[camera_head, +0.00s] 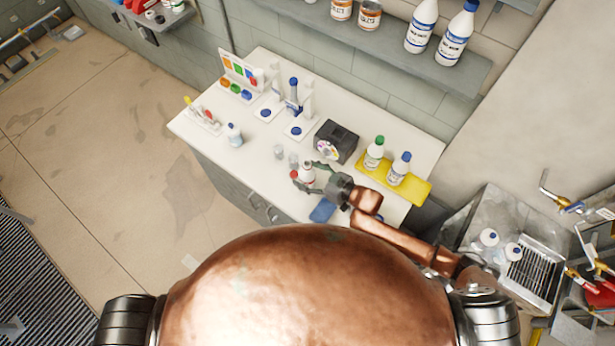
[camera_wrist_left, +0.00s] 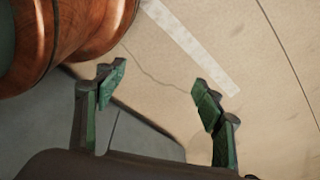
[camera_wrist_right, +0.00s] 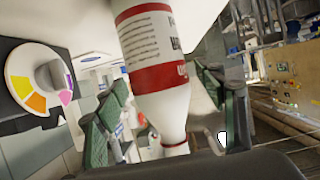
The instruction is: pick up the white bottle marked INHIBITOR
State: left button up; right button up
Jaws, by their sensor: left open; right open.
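A white bottle with a red-banded label (camera_wrist_right: 158,62) stands on the white worktop; only part of its lettering shows and I cannot read the name. In the head view the same bottle (camera_head: 307,174) is small and partly covered by my gripper. My right gripper (camera_head: 303,181) is open around it, with one finger on each side. In the right wrist view the fingers (camera_wrist_right: 165,108) flank the bottle's shoulder and neck; whether they touch it I cannot tell. My left gripper (camera_wrist_left: 160,95) is open and empty above the floor, away from the worktop.
A black device with a colour dial (camera_head: 336,142) stands close behind the bottle. A yellow tray (camera_head: 420,188) holds a green-capped and a blue-capped bottle. Small clear vessels (camera_head: 293,160) stand left of the bottle; a blue pad (camera_head: 322,210) lies near the front edge.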

jog(key=c, duration=1.5)
pick_arm(q)
jog(key=shift+s, duration=0.8)
jog(key=shift+s+f, duration=0.1)
pick_arm(e)
jog(key=shift+r, duration=0.2)
